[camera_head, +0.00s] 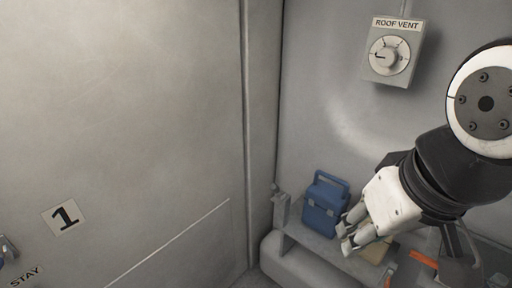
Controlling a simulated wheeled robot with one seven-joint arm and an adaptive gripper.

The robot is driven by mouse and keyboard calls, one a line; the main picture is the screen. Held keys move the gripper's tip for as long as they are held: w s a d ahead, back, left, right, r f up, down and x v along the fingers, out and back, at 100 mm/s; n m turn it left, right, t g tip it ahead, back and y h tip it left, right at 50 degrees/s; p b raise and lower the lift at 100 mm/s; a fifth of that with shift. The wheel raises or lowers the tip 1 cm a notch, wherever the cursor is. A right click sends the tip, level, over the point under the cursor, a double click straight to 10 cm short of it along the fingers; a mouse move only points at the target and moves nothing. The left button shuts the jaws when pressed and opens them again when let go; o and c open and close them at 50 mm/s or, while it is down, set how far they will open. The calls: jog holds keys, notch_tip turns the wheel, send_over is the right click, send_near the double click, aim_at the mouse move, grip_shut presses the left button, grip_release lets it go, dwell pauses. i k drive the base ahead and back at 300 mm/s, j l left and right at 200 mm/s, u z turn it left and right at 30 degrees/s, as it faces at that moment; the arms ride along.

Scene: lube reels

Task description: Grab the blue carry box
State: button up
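The blue carry box (322,207) stands upright on a grey ledge (318,242), with its handle raised on top and latches on its front. My gripper (346,238) reaches in from the right, pointing down and to the left. Its fingertips are at the lower right of the box in the picture and overlap its right edge. I cannot tell whether they touch it. The fingers look spread a little, with nothing visible between them. The right lower part of the box is partly hidden by my gripper.
A roof vent box with a dial (390,55) is on the wall above. A tan item (377,251) and an orange-red piece (424,259) lie right of my gripper. A rounded grey form (290,268) is below the ledge.

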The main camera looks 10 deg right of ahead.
aim_at(325, 203)
jog(key=i+j+z, duration=0.3)
jog(key=j, duration=0.35)
jog(key=i+j+z, duration=0.15)
jog(key=z, duration=0.3)
jog(key=i+j+z, duration=0.2)
jog(key=z, duration=0.2)
jog(key=i+j+z, duration=0.1)
jog(key=j+z, duration=0.35)
jog(key=l, duration=0.1)
